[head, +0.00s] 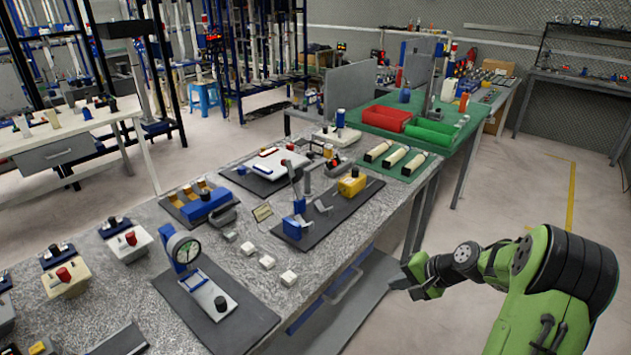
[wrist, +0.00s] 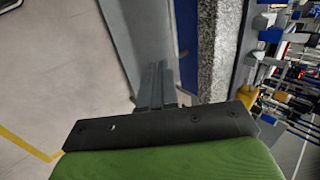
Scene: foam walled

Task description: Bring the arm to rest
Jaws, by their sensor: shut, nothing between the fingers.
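My green and black arm reaches in from the lower right of the head view. My gripper (head: 405,282) is at its far end, beside the front edge of the long workbench (head: 240,245) and apart from the things on it. In the wrist view the dark fingers of my gripper (wrist: 157,82) lie together, with nothing seen between them. Below them are a grey shelf and the floor.
The speckled bench top holds a dial gauge (head: 187,252), a yellow block (head: 352,183) and several small devices. A green table (head: 440,132) with red and green bins adjoins it. Open floor (head: 500,215) lies right of the bench, with a yellow line (head: 572,195).

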